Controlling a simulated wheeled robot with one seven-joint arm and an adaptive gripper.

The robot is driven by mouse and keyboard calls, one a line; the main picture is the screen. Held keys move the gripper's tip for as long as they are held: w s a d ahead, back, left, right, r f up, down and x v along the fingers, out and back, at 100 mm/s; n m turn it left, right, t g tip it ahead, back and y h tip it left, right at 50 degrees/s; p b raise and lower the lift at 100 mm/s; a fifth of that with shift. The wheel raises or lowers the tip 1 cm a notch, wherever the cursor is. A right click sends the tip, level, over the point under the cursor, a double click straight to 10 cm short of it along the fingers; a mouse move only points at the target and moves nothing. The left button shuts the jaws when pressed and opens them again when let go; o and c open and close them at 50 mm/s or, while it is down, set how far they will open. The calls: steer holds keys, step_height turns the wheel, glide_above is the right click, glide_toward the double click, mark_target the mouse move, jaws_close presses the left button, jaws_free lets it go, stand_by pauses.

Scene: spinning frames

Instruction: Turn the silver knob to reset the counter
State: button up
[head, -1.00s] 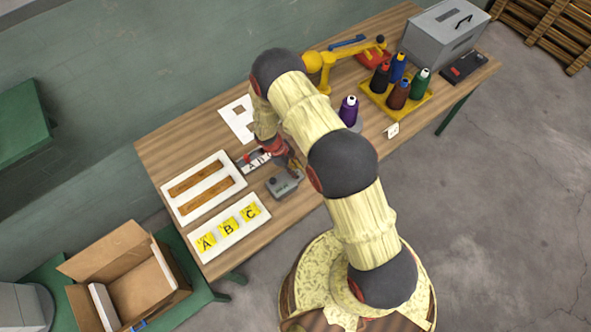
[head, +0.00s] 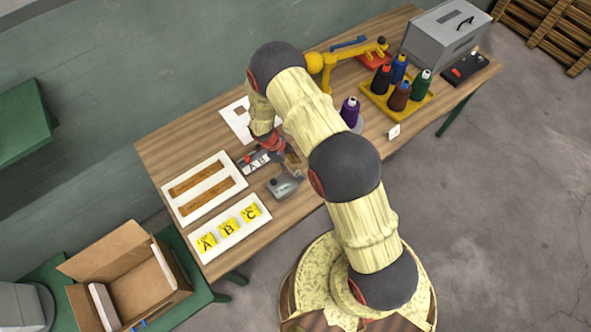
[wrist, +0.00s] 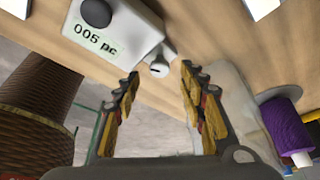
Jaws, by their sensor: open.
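The counter (wrist: 112,28) is a small pale box. In the wrist view it is tilted and at the upper left, with a dark round button and a display reading "005 pc". The silver knob (wrist: 160,68) sticks out from its side near the top middle. My gripper (wrist: 159,75) is open, with its two fingers on either side of the knob in the picture; I cannot tell whether they touch it. In the head view the counter (head: 284,187) sits on the wooden table, and my gripper beside it is partly hidden by my arm.
A white tray with yellow A, B, C cards (head: 229,229) and a tray with brown strips (head: 204,188) lie left of the counter. A purple spool (head: 350,112) and a yellow rack of spools (head: 428,97) stand to the right. An open cardboard box (head: 130,275) is at lower left.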

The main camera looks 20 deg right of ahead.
steer(key=v, duration=0.4)
steer(key=shift+r, duration=0.2)
